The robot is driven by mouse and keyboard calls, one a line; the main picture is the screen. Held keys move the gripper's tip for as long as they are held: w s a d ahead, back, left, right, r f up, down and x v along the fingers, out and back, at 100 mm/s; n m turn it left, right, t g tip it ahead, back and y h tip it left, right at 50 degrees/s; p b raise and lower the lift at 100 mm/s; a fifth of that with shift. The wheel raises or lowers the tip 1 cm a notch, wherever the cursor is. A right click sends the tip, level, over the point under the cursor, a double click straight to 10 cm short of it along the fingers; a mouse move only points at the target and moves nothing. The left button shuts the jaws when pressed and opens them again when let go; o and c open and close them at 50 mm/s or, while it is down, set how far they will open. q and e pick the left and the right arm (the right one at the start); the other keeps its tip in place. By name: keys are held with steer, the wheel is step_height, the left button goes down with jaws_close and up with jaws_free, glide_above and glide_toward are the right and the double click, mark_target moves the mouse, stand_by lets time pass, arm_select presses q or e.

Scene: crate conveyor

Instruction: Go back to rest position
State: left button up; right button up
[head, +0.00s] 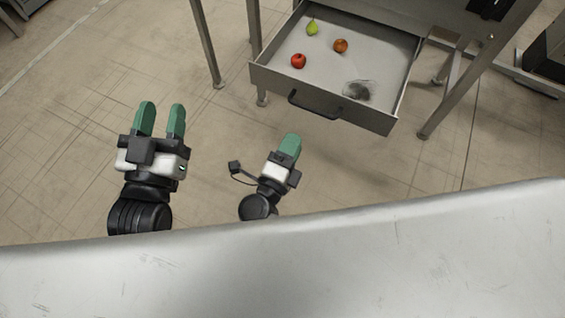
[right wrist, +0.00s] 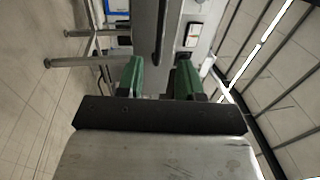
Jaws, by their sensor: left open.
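My left gripper (head: 161,120) is in the head view at left, above the floor, with its two green fingers apart and nothing between them. My right gripper (head: 289,145) is seen nearly edge-on in the head view, below and in front of the drawer, apart from it. In the right wrist view its green fingers (right wrist: 160,78) stand apart with an empty gap between them.
A grey drawer (head: 330,109) stands pulled out from a metal frame. It holds a green pear (head: 312,27), an orange fruit (head: 341,46), a red fruit (head: 298,61) and an unclear dark patch. A table leg (head: 207,45) stands to its left. Floor around the left gripper is clear.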

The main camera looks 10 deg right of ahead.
arm_select(q)
steer(key=shift+s+a+r, duration=0.15)
steer(key=shift+s, duration=0.15)
stand_by(0.4)
